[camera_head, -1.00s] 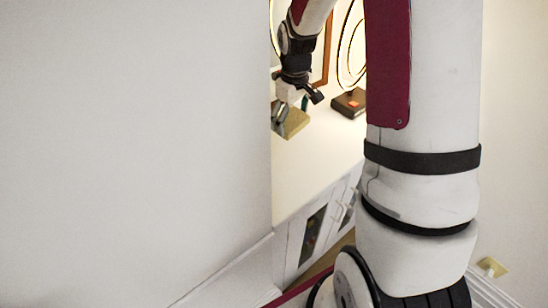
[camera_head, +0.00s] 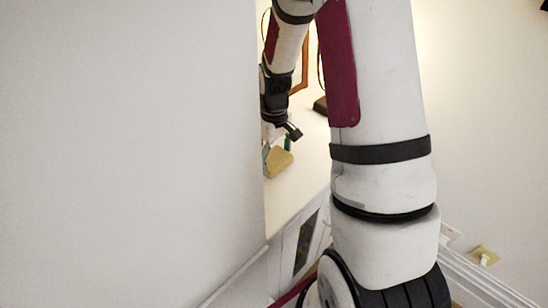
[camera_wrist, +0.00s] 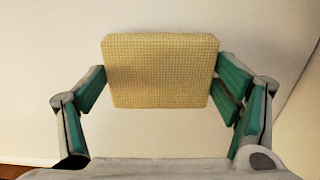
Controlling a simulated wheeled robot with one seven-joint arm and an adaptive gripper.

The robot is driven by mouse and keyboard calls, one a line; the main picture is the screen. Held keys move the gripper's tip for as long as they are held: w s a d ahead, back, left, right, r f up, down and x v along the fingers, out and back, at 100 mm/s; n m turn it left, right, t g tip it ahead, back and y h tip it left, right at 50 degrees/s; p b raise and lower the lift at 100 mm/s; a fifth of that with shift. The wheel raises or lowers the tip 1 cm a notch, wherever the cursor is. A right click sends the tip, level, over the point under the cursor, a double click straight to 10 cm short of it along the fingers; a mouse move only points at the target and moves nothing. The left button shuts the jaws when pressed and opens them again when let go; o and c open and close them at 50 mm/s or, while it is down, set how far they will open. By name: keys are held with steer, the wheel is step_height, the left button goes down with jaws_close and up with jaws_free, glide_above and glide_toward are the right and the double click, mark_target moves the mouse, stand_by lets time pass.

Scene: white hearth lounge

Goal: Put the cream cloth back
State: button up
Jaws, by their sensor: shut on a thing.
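The cream cloth (camera_wrist: 160,72) is a folded, yellowish block with a woven grid texture. In the wrist view it sits between the two green-padded fingers of my gripper (camera_wrist: 160,88), which is shut on it. In the head view the cloth (camera_head: 279,162) shows below my gripper (camera_head: 275,145), over the pale top of a white cabinet (camera_head: 308,188). I cannot tell whether the cloth touches that top. Part of my gripper is cut off by the large white wall edge.
A large white wall (camera_head: 130,150) fills the left of the head view, close beside my gripper. A dark-based object (camera_head: 320,105) stands on the cabinet top, partly behind my arm. A wooden frame (camera_head: 302,70) stands at the back. A brass-coloured plate (camera_head: 484,256) is low at right.

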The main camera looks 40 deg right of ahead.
mark_target(274, 158)
steer(key=shift+f, duration=0.4)
steer(key=shift+c, duration=0.5)
steer(key=o, duration=1)
steer(key=shift+o, duration=0.2)
steer(key=shift+r, duration=0.1)
step_height(274, 158, up, 12)
steer(key=shift+p, duration=0.3)
